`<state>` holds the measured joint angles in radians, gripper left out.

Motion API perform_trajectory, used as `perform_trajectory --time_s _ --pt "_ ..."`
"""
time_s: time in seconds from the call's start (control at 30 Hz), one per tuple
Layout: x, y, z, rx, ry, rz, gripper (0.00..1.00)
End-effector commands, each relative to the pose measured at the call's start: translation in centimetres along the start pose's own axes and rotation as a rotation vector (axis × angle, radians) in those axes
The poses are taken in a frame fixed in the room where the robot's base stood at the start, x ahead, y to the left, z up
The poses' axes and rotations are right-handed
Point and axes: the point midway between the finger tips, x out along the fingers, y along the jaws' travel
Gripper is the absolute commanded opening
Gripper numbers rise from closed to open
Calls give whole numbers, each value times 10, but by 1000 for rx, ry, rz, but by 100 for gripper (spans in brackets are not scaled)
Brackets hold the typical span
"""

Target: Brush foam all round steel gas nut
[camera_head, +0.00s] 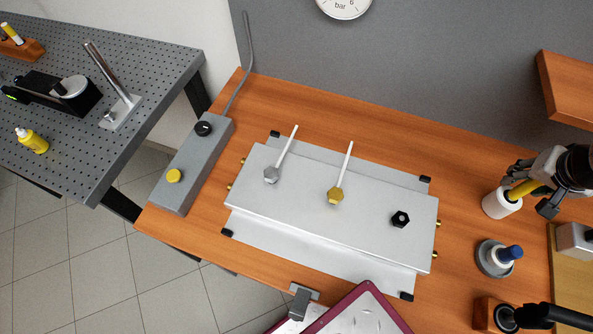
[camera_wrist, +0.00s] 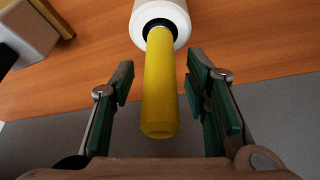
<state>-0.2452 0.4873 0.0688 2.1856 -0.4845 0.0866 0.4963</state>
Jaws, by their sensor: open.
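The steel gas nut (camera_head: 271,174) is a silver hex nut with a thin pale tube, on the left of the grey metal box. A brass nut (camera_head: 335,195) with a similar tube sits to its right. A brush with a yellow handle (camera_head: 523,189) stands in a white pot (camera_head: 502,203) at the right of the bench; its bristles are hidden. In the wrist view the yellow handle (camera_wrist: 159,95) lies between the open fingers of my gripper (camera_wrist: 163,100), with gaps on both sides. The white pot (camera_wrist: 160,12) is beyond it.
The grey box (camera_head: 300,215) also carries a black knob (camera_head: 400,219). A blue-capped item (camera_head: 510,253) in a round grey holder stands below the white pot. A control box (camera_head: 190,165) with black and yellow knobs is at left. A wooden shelf (camera_head: 570,90) juts out at upper right.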

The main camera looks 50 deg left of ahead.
Motion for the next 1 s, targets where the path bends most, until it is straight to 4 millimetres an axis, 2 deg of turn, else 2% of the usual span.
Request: perform_trajectory --time_s 0.03,0.2,0.23,0.53,1.0 --pt "0 0 0 0 0 0 42" --pt "0 0 0 0 0 0 4" --pt "0 0 0 0 0 0 0" --pt "-2 1 -1 0 0 1 0" --pt "-29 2 -11 1 -1 3 0"
